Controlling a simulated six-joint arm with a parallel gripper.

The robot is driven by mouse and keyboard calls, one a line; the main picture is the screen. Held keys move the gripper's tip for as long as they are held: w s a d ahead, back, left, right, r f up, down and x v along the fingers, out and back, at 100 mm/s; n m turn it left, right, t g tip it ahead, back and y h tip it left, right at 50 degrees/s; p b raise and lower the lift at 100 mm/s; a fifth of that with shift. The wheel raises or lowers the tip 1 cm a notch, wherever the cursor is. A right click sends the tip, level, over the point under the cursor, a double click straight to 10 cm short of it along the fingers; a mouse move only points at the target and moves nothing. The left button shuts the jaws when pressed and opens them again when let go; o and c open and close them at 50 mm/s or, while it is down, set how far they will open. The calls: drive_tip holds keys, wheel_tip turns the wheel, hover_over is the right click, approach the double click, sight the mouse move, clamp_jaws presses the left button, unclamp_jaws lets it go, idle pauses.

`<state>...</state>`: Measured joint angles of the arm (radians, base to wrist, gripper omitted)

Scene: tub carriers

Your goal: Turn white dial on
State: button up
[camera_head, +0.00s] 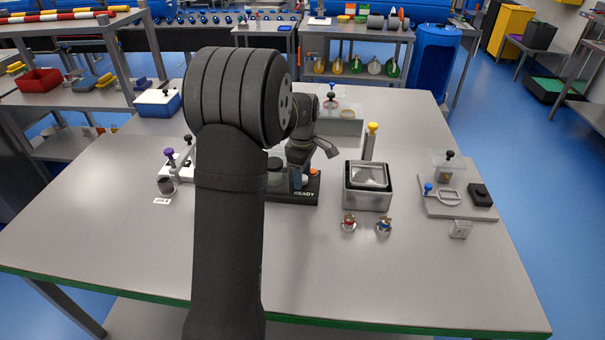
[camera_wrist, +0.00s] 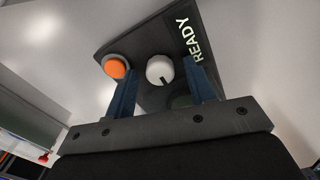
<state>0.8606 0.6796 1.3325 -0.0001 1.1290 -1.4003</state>
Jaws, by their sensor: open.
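The white dial (camera_wrist: 159,68) sits on a black panel (camera_wrist: 150,38) marked READY in the wrist view. A dark mark shows at the dial's lower right edge. My gripper (camera_wrist: 161,78) is open, its two blue fingers apart on either side of the dial in the picture. I cannot tell whether they touch it or how far above it they are. In the head view my gripper (camera_head: 298,178) is over the black panel (camera_head: 305,196), and the dial is mostly hidden by it.
An orange button (camera_wrist: 116,66) sits on the panel close to the left finger. A metal tub (camera_head: 367,197) stands right of the panel, with two small knobbed pieces (camera_head: 349,223) in front. A grey board (camera_head: 457,206) lies farther right. The table's front is clear.

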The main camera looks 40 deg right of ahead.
wheel_tip(320, 180, up, 17)
drive_tip(key=shift+r, duration=0.2)
idle(0.3)
drive_tip(key=shift+f, duration=0.1)
idle(0.4)
wheel_tip(320, 180, down, 17)
drive_tip(key=shift+f, duration=0.2)
idle(0.4)
drive_tip(key=shift+r, duration=0.15)
